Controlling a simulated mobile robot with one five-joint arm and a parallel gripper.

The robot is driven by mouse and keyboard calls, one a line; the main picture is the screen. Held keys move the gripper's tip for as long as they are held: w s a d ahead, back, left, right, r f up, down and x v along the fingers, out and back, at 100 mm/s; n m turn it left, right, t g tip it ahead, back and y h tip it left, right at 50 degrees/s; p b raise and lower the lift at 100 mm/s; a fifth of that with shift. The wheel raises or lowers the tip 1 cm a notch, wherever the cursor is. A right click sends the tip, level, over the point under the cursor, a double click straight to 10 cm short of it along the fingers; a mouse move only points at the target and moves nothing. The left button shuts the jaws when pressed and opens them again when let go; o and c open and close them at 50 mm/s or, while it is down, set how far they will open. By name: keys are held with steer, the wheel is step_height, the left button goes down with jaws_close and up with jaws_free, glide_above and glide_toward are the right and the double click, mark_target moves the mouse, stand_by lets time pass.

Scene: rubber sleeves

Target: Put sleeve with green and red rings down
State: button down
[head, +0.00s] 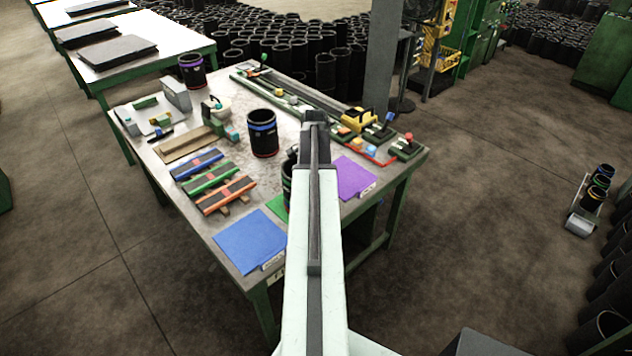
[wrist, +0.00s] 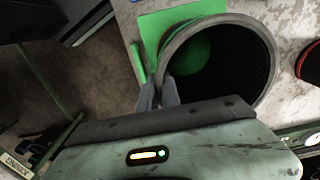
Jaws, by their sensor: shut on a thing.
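My gripper (wrist: 160,84) is shut on the near wall of a black sleeve (wrist: 262,50), one finger inside its opening and one outside. In the wrist view I look down into the sleeve, and green shows through its bottom. The green mat (wrist: 160,20) shows beside and beneath it. In the head view my arm covers most of the sleeve (head: 287,178) and the green mat (head: 277,206); only strips show to its left. The sleeve's rings are not clear. I cannot tell whether its base touches the mat.
A blue mat (head: 250,240) and a purple mat (head: 354,177) lie on either side. A black sleeve with blue and red rings (head: 262,135) stands behind, another with a purple ring (head: 192,71) farther back. Coloured bars on wood (head: 213,180) lie left. Tools line the right edge.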

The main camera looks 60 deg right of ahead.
steer(key=shift+w, duration=0.15)
steer(key=c, duration=1.6)
jaws_free()
steer(key=shift+o, duration=0.2)
step_height(320, 180, up, 12)
steer(key=p, duration=1.2)
steer(key=shift+r, duration=0.15)
